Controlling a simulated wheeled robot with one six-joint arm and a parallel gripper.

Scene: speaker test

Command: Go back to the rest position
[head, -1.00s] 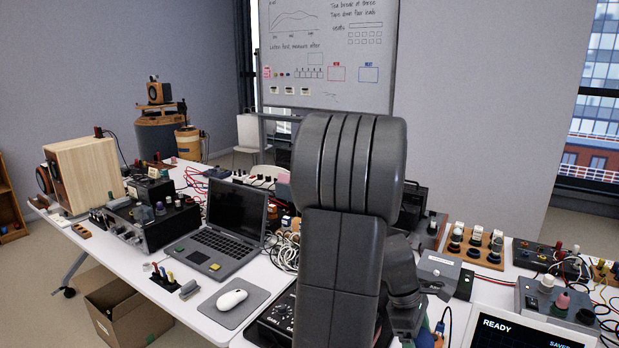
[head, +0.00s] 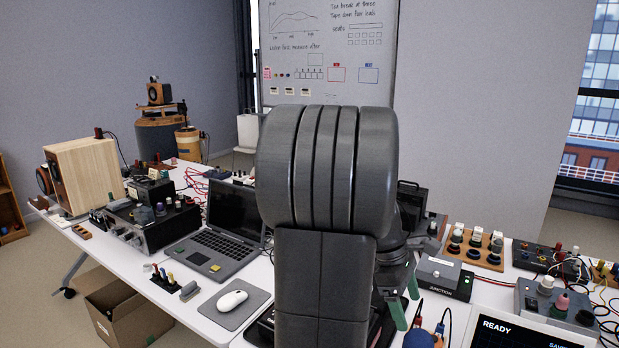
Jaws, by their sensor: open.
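My own arm fills the middle of the head view, with its big grey ribbed joint in front of the table. My gripper (head: 404,300) shows partly at the arm's right side, low in the view. Its two green-faced fingers stand apart with nothing seen between them. Its wrist is partly hidden behind the arm. The fingers appear over the table near the grey junction box (head: 440,275), to the left of it. I cannot tell how high they are.
A laptop (head: 232,215), a mouse (head: 232,300) and a wooden speaker (head: 85,175) stand left. A row of knobs on a wooden board (head: 475,243) and a screen reading READY (head: 515,332) stand right. A cardboard box (head: 125,310) is on the floor. My arm hides the middle of the table.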

